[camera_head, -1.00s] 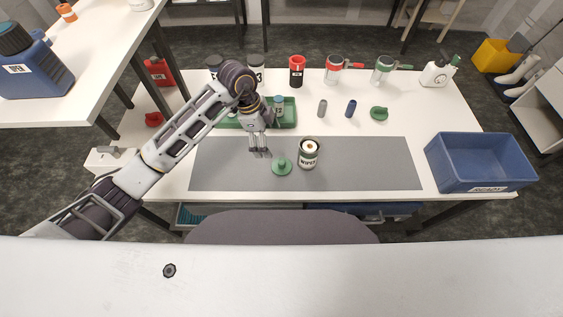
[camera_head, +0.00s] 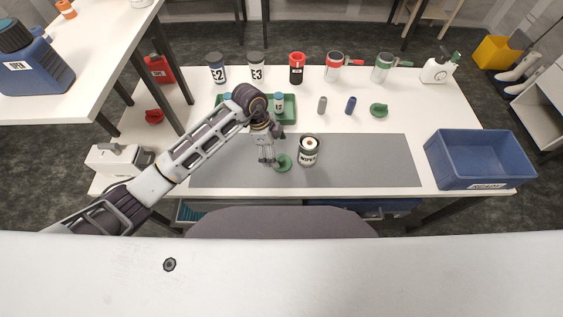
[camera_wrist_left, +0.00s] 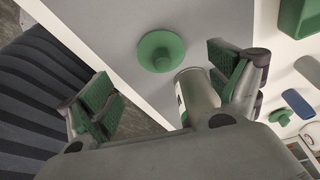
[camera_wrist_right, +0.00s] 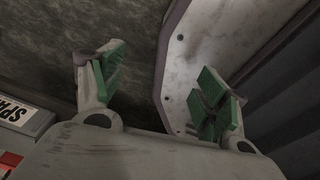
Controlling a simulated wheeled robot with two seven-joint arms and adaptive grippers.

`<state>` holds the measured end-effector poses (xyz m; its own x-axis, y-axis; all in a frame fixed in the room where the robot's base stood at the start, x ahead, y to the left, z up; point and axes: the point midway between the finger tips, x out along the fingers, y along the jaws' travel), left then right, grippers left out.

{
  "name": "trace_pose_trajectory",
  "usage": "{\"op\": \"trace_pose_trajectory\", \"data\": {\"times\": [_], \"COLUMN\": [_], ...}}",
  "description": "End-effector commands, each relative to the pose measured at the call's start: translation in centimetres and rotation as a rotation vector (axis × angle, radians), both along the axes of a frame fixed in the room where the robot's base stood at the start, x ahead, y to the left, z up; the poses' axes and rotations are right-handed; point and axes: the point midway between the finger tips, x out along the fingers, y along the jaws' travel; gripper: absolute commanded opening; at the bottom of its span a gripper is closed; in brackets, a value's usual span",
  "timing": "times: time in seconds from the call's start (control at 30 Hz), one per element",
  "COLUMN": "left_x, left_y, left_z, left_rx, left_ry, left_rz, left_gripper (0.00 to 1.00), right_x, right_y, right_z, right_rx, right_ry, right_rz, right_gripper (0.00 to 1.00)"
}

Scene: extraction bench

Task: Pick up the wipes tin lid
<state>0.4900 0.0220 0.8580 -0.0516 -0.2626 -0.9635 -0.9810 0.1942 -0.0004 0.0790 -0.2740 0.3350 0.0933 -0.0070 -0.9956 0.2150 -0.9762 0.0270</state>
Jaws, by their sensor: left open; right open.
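The green wipes tin lid (camera_head: 283,163), a round disc with a raised knob, lies on the grey mat just left of the wipes tin. In the left wrist view the lid (camera_wrist_left: 161,51) lies ahead, between and beyond the fingers. The wipes tin (camera_head: 308,152) stands upright and open, with a white roll inside; it also shows in the left wrist view (camera_wrist_left: 193,92), partly behind a finger. My left gripper (camera_head: 267,161) is open and empty, close to the lid's left side. My right gripper (camera_wrist_right: 160,90) is open and empty, away from the bench top; the head view does not show it.
The grey mat (camera_head: 370,165) is clear to the right of the tin. A blue crate (camera_head: 480,185) stands at the right end.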

Motion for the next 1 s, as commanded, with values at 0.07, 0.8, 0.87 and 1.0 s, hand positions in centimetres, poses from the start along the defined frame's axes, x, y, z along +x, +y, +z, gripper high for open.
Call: {"op": "trace_pose_trajectory", "data": {"times": [0.07,0.8,0.87,1.0], "left_x": [-0.1,-0.2,-0.1,-0.2], "left_y": [-0.2,-1.3,-1.6,-2.0], "left_z": [-0.6,-2.8,-3.4,-4.8], "left_rx": [-0.001,0.0,-0.001,0.0], "left_ry": [0.002,0.003,0.002,0.003], "left_rz": [-0.001,-0.002,-0.001,0.0], "left_gripper": [0.91,0.91,0.91,0.91], "right_x": [0.0,0.0,0.0,0.0], "right_y": [0.6,0.1,0.1,0.2], "right_z": [0.0,0.4,0.5,0.6], "right_rx": [0.006,0.001,0.001,0.002], "right_ry": [-0.001,-0.001,0.0,0.0], "right_rz": [-0.001,0.0,0.0,0.0], "right_gripper": [0.74,0.74,0.74,0.74]}}
